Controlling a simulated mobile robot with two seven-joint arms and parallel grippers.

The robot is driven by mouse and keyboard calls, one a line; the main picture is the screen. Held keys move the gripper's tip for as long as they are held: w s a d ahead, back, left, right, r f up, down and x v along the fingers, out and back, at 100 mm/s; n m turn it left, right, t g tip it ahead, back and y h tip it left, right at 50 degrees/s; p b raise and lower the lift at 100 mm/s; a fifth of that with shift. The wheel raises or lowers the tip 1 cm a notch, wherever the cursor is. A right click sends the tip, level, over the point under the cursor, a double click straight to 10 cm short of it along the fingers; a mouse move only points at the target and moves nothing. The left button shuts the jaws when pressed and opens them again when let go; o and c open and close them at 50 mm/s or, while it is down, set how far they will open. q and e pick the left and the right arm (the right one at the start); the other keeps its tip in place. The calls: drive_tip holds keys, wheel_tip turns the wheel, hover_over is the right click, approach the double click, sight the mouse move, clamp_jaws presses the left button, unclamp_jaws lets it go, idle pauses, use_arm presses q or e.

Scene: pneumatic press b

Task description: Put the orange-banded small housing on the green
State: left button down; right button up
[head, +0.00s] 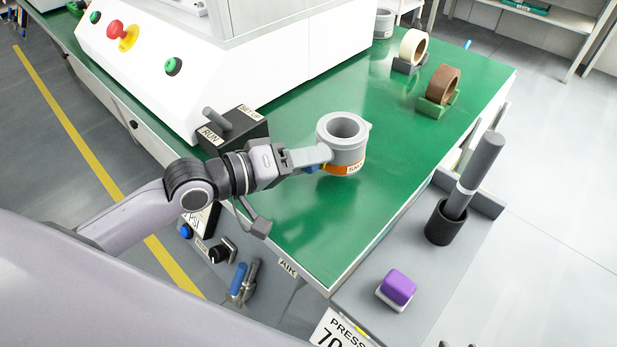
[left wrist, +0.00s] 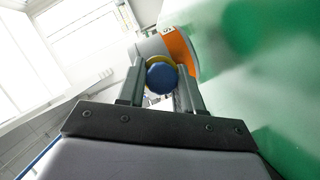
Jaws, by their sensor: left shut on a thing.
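The small housing (head: 345,138) is a grey cylinder with an open bore on top and an orange band with a label round its base. It is upright at the green table top (head: 408,140), near its front left edge; I cannot tell whether its base touches the surface. My right gripper is not in view.
A black RUN/SETUP switch box (head: 233,130) stands just left of the housing, beside the white press (head: 250,50). Tape rolls (head: 442,85) and another grey housing (head: 383,24) stand further back. A grey side shelf holds a purple block (head: 398,287) and a grey rod in a black cup (head: 445,223).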

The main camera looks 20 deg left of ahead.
sight(328, 172)
use_arm(q)
drive_tip(key=shift+f+b, duration=0.6)
drive_tip(key=shift+f, duration=1.3)
drive_tip(key=shift+f, duration=0.2)
drive_tip(key=c, duration=0.7)
unclamp_jaws()
drive_tip(key=shift+c, duration=0.2)
drive_tip(key=shift+r, duration=0.1)
drive_tip(key=p+v, duration=0.1)
drive_tip(key=v, duration=0.8)
drive_tip(key=shift+s, duration=0.15)
drive_tip(key=shift+p+v, duration=0.5)
drive_tip(key=shift+v, duration=0.95)
drive_tip(key=shift+a, duration=0.1)
